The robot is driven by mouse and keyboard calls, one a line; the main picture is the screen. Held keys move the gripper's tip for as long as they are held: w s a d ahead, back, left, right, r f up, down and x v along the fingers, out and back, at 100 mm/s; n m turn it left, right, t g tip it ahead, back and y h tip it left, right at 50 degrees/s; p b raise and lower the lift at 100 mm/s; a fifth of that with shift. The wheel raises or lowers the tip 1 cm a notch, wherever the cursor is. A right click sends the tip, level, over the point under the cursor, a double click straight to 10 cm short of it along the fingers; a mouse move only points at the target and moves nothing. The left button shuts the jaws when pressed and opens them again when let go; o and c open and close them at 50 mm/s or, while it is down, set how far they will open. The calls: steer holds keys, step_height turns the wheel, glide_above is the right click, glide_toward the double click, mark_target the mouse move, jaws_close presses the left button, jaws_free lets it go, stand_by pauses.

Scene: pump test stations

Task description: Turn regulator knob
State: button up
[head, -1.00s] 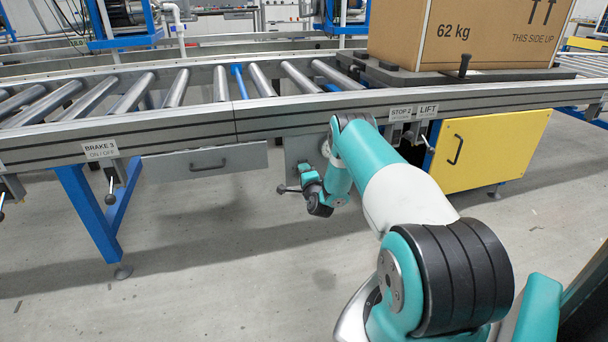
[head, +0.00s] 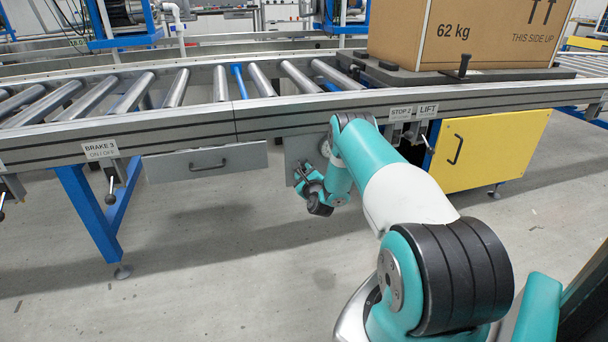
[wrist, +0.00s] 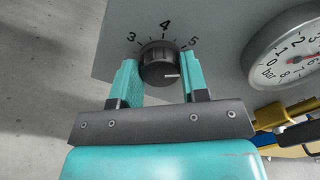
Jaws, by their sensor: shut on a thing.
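The regulator knob (wrist: 160,56) is black, round and ribbed, on a grey panel (wrist: 215,50) with the numbers 3, 4 and 5 around its upper side. Its white pointer line points right in the wrist view, below the 5. My gripper (wrist: 159,74) is shut on the knob, one teal finger on each side. A white pressure gauge (wrist: 290,50) marked bar, with a red needle, is to the right and partly cut off. In the head view my gripper (head: 301,176) is at the grey panel under the conveyor; the knob is hidden there.
The roller conveyor rail (head: 245,127) runs above my gripper. A grey drawer (head: 205,163) is to the left, a yellow door (head: 492,150) to the right. Levers hang under BRAKE 3 (head: 101,150), STOP 2 and LIFT. The floor (head: 190,260) in front is clear.

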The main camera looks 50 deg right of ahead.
steer(key=shift+w+a+m, duration=0.1)
steer(key=shift+w+m, duration=0.05)
steer(key=shift+m, duration=1.65)
steer(key=shift+r, duration=0.1)
steer(key=o, duration=0.9)
